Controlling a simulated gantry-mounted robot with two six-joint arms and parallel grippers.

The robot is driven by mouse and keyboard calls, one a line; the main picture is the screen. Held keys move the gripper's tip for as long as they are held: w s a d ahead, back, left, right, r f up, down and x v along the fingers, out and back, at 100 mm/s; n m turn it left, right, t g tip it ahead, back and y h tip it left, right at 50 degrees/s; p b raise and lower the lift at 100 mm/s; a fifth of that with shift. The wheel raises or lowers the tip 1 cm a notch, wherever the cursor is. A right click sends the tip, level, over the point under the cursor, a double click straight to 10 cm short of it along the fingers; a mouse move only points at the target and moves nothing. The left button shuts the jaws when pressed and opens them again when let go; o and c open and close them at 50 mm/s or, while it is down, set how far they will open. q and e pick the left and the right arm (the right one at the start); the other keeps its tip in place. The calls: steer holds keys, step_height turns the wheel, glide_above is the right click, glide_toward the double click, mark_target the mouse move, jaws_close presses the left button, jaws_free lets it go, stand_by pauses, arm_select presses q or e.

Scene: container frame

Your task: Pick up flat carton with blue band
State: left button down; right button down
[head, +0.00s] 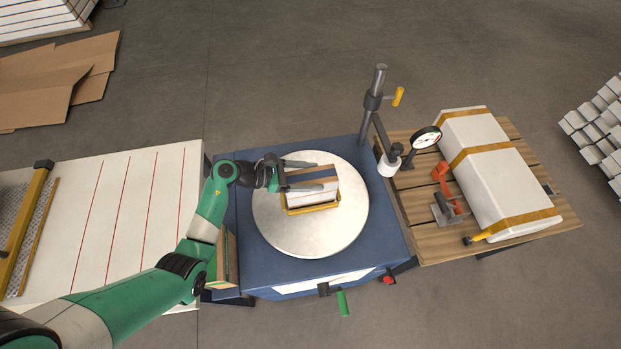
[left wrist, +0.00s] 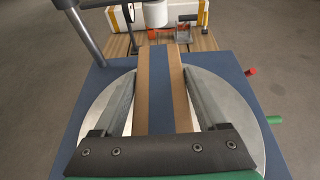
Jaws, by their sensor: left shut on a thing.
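The flat carton with the blue band (head: 313,181) is brown on top with a wide blue stripe and white-looking sides. It is over the round pale turntable (head: 285,230), above a yellow frame (head: 313,209). I cannot tell whether it rests on the frame or is slightly raised. My left gripper (head: 319,176) reaches in from the left and is shut on the carton, one finger along each long side. In the left wrist view the carton (left wrist: 167,85) runs straight between the two grey fingers (left wrist: 163,85). My right gripper is not in view.
The turntable sits on a blue machine bed (head: 390,235). A grey post (head: 372,105) with a yellow handle and a dial gauge (head: 426,137) stand close on the right. A long white strapped package (head: 492,165) lies on a slatted wooden table. A white red-lined table (head: 130,200) is left.

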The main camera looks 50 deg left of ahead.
arm_select(q)
step_height(320, 180, up, 3)
steer(key=shift+p, duration=0.55)
steer(key=s+d+r+p, duration=0.2)
steer(key=d+r, duration=0.3)
steer(key=d, duration=0.1)
steer(key=s+d+r+p, duration=0.3)
steer(key=d+r, duration=0.1)
steer(key=d, duration=0.2)
steer(key=shift+s+d+r+p, duration=0.35)
steer(key=shift+d, duration=0.05)
